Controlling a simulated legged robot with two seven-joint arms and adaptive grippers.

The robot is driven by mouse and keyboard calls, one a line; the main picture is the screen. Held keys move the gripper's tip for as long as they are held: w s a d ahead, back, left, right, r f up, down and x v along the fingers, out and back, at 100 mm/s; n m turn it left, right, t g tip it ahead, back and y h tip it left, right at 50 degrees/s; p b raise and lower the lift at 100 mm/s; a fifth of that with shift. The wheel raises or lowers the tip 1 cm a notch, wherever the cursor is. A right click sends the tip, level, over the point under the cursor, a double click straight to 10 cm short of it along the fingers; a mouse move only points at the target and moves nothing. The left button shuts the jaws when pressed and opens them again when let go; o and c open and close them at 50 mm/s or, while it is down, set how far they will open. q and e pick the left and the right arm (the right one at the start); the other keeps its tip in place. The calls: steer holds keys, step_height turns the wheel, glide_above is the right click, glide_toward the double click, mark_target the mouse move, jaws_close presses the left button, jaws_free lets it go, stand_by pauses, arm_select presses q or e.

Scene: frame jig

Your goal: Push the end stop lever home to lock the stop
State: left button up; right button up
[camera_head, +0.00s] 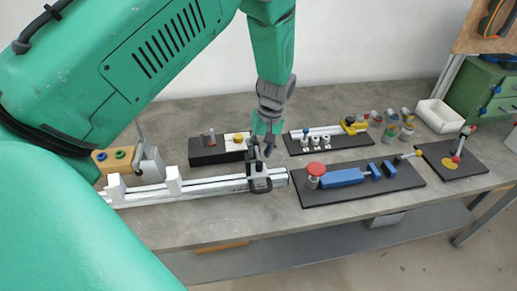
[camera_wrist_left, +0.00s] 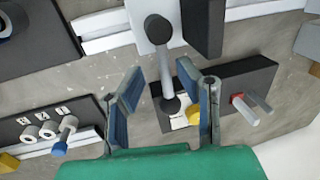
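The end stop (camera_head: 260,185) is a dark clamp near the right end of a pale slotted rail (camera_head: 205,190). Its lever (camera_wrist_left: 165,65) shows in the left wrist view as a grey bar with a dark round piece at each end; in the head view it is partly hidden near my gripper. My left gripper (camera_head: 265,142) is just above the stop, pointing down. In the left wrist view (camera_wrist_left: 165,108) its two blue-grey fingers are spread, with the lower end of the lever in the gap between them. I cannot tell whether a finger touches it. My right gripper is not in view.
A black block with a yellow button (camera_head: 238,138) stands behind the rail. To the right are a black board with a red knob (camera_head: 316,169) and blue clamp (camera_head: 342,178), and another board (camera_head: 330,145) behind. Bare bench (camera_head: 240,222) lies in front of the rail.

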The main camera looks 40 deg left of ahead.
arm_select(q)
step_height(320, 180, up, 12)
steer(key=w+d, duration=0.1)
steer(key=w, duration=0.1)
steer(key=shift+f, duration=0.15)
stand_by(0.6)
steer(key=shift+d, duration=0.15)
